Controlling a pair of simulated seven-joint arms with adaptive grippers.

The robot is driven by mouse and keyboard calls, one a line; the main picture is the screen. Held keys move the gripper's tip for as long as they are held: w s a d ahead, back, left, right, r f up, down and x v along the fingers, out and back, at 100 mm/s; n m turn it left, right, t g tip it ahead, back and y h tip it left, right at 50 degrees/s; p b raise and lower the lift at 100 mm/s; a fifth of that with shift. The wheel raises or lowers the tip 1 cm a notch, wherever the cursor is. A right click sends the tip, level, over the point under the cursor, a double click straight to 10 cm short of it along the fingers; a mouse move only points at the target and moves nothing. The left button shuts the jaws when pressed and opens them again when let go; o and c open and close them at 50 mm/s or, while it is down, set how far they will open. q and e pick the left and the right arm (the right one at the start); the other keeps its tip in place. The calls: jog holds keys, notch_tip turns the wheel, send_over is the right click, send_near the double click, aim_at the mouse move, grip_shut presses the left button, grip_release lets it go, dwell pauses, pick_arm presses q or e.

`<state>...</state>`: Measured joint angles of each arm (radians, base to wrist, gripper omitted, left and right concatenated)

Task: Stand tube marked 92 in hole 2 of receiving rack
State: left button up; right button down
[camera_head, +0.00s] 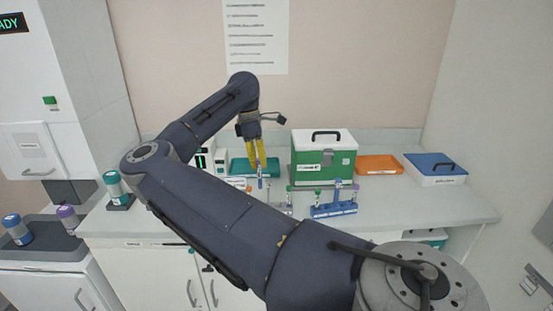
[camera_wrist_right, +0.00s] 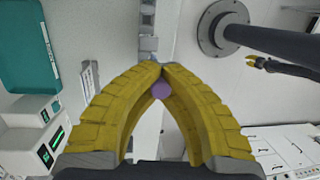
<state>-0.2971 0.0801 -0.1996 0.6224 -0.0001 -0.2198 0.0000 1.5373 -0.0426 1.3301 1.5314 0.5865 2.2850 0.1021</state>
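My right gripper (camera_head: 258,168) has yellow fingers pointing down above the bench. In the wrist view its fingertips (camera_wrist_right: 160,68) come together around a tube with a purple cap (camera_wrist_right: 162,90). The tube's body (camera_head: 261,182) shows below the fingers in the head view, roughly upright; its number cannot be read. A pale grey rack (camera_head: 279,208) stands just right of it, partly hidden by my arm. A blue rack (camera_head: 334,210) with several capped tubes stands further right. I cannot tell which rack is the receiving one. My left gripper (camera_wrist_right: 258,63) shows small in the wrist view.
A green box (camera_head: 325,158) stands behind the racks. An orange tray (camera_head: 379,165) and a blue-lidded white box (camera_head: 434,168) are to its right. A teal tray (camera_head: 240,166) lies behind my gripper. The bench front right is clear.

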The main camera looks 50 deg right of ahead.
aim_at(259, 183)
jog(key=shift+w+d+f+n, duration=0.1)
jog(key=shift+w+d+n, duration=0.15)
jog(key=shift+w+n, duration=0.15)
jog(key=shift+d+n, duration=0.1)
jog(key=shift+n, duration=0.3)
jog(key=shift+f, duration=0.15)
jog(key=shift+f, duration=1.6)
jog(key=shift+f, duration=0.45)
jog(key=shift+f, duration=1.1)
jog(key=shift+f, duration=0.3)
jog(key=shift+f+t+y, duration=0.35)
jog(key=shift+t+y, duration=0.35)
jog(key=shift+y, duration=0.1)
